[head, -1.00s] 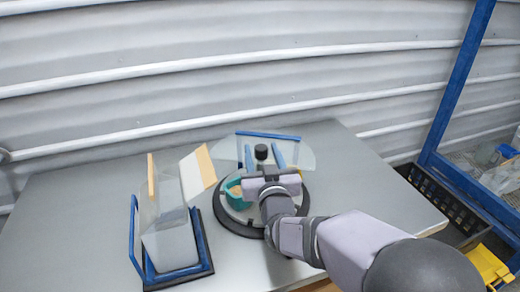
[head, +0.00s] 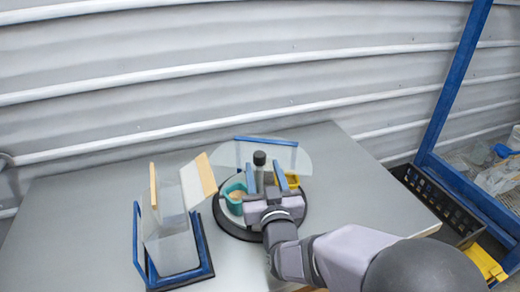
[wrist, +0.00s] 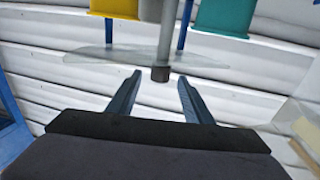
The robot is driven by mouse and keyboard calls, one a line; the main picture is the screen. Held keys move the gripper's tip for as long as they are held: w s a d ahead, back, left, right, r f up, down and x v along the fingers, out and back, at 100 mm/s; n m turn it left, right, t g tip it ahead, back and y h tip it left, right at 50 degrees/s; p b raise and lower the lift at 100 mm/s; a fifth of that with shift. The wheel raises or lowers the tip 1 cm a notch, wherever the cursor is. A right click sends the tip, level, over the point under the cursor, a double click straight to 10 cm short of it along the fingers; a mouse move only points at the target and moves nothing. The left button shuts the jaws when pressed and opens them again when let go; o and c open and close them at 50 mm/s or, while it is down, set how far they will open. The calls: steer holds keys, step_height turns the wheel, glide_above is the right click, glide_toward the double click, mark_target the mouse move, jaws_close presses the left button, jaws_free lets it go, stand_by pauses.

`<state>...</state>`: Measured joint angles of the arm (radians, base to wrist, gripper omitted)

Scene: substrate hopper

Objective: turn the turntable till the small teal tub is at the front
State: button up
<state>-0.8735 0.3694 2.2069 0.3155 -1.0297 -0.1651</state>
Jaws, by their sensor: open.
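The turntable (head: 226,222) is a round dark-rimmed disc on the grey table. The small teal tub (head: 235,205) stands on its left side, with tan contents. A yellow tub (head: 293,181) is on its right side, partly hidden by my gripper. A post with a black knob (head: 260,157) rises at the middle. My gripper (head: 266,170) is open over the turntable's front, hiding part of it. In the wrist view, the knob (wrist: 160,74) appears between my gripper's fingertips (wrist: 160,82), with no contact visible. The yellow tub (wrist: 113,8) and teal tub (wrist: 223,17) flank the post.
A clear curved pane (head: 230,153) with a blue bar (head: 265,140) stands behind the post. A clear hopper in a blue frame (head: 205,245) stands left of the turntable. A black crate (head: 440,205) is beyond the table's right edge. The table's right side is clear.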

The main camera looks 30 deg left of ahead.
mark_target(261, 162)
steer(key=shift+s+d+r+p, duration=0.2)
steer(key=shift+s+d+p, duration=0.2)
steer(key=shift+s+p, duration=0.25)
steer(key=shift+s+f, duration=0.1)
steer(key=shift+f, duration=0.05)
steer(key=shift+p+x, duration=1.3)
steer(key=shift+x, duration=2.35)
steer(key=shift+d+f, duration=0.1)
steer(key=shift+c, duration=0.7)
jaws_close()
